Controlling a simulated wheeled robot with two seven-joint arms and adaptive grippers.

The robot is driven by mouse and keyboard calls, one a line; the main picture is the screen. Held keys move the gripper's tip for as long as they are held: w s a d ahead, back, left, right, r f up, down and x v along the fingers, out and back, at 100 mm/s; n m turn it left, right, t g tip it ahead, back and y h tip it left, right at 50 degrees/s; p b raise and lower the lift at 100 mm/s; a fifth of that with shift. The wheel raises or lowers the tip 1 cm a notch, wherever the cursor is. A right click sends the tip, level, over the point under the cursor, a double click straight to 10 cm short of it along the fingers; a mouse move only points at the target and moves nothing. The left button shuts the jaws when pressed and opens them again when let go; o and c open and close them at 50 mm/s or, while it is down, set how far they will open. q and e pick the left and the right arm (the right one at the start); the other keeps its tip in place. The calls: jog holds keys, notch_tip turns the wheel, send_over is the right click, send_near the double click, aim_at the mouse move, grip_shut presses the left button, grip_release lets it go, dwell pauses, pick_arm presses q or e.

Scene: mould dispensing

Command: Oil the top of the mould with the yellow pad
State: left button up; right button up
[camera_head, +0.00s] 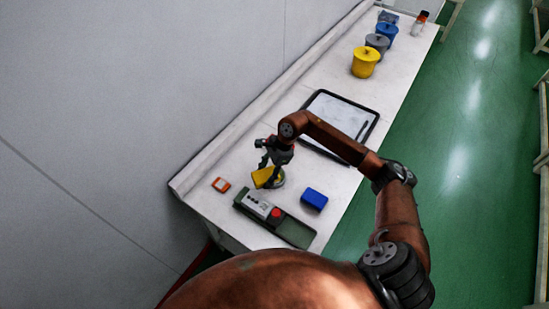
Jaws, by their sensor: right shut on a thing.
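The yellow pad (264,177) is in my right gripper (272,165), which is shut on it. The gripper points down over the near part of the white table, and the pad is tilted. A small round grey thing (279,183) shows partly behind and below the pad. I cannot tell whether the pad touches it. A dark green tray-like box (293,232) lies just in front, with a pale panel and a red round part on it. I cannot tell for sure which of these is the mould. My left gripper is not in view.
A blue block (314,198) lies right of the pad, and a small orange item (221,184) lies left. A black-rimmed tray (372,124) is behind my arm. Yellow (365,63), grey (377,44) and blue (387,29) pots stand farther back. A wall runs along the table's left.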

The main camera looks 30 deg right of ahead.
jog(key=w+d+f+m+t, duration=0.1)
jog(key=d+m, duration=0.1)
jog(key=m, duration=0.1)
jog(key=w+d+f+m+t+h+p, duration=0.1)
jog(key=w+d+m, duration=0.1)
jog(key=m, duration=0.2)
jog(key=w+d+m+t+h+p, duration=0.1)
jog(key=w+d+m, duration=0.1)
jog(key=m, duration=0.2)
jog(key=shift+w+d+f+t, duration=0.1)
jog(key=shift+d+f+t, duration=0.05)
jog(key=shift+f+t, duration=0.2)
pick_arm(q)
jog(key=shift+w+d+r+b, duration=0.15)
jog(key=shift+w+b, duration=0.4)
jog(key=shift+b, duration=0.65)
pick_arm(e)
jog(key=shift+f, duration=2.45)
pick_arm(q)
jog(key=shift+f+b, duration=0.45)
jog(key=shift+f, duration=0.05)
pick_arm(e)
jog(key=shift+f, duration=0.5)
jog(key=shift+r, duration=0.1)
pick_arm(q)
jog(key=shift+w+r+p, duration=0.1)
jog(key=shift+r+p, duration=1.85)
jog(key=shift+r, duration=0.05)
pick_arm(e)
notch_tip(320, 180, up, 7)
